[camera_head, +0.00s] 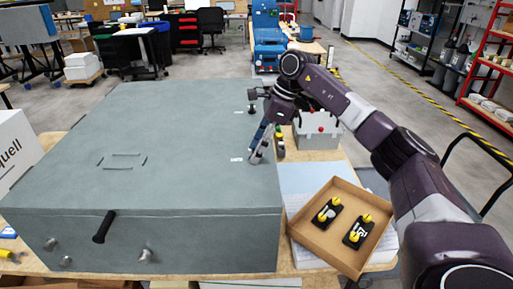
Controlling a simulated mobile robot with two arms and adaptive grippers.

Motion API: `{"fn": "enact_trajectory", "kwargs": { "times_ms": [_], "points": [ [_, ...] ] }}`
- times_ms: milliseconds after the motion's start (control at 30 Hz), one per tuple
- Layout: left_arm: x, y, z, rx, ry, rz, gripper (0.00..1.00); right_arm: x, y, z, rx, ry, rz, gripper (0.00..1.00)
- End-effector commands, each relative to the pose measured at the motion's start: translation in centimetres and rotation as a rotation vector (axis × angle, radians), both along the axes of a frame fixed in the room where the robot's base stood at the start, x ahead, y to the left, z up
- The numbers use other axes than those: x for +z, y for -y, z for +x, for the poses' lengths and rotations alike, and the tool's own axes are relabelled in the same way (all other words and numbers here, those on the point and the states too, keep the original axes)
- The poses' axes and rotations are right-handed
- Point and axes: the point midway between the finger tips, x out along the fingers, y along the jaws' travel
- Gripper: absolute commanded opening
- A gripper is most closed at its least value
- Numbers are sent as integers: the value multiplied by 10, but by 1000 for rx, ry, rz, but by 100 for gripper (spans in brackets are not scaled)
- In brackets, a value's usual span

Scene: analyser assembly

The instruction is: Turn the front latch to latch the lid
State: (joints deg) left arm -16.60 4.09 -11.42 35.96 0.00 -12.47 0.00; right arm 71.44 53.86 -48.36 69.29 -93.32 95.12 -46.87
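The large grey analyser case (190,130) fills the left half of the head view, and its lid looks closed. The black front latch handle (104,227) sits at the front edge, left of centre, and leans diagonally. My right gripper (257,157) is over the right edge of the lid, pointing down, well away from the front latch. Its fingers are small here, and I cannot tell whether they are open or shut. My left gripper is not in view.
Several round metal knobs (145,255) stick out of the case's front face. A cardboard tray (318,241) with black and yellow parts lies to the right. A grey box (318,136) stands behind the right gripper. A white box (17,146) stands at the left.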

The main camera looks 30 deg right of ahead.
Motion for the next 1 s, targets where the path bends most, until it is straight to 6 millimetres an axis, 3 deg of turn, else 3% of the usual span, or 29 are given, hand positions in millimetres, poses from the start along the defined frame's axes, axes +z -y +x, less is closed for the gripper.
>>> {"fn": "enact_trajectory", "kwargs": {
  "times_ms": [33, 267, 667, 1000],
  "points": [
    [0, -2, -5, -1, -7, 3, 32, 0, 0, 0, 0, 0, 0, 34],
    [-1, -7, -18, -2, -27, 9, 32, 0, 0, 0, 0, 1, 0, 9],
    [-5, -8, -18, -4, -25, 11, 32, 0, 0, 0, -76, 2, 0, 9],
    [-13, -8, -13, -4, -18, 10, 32, 0, -1, -1, -344, 6, 0, 9]
  ]
}}
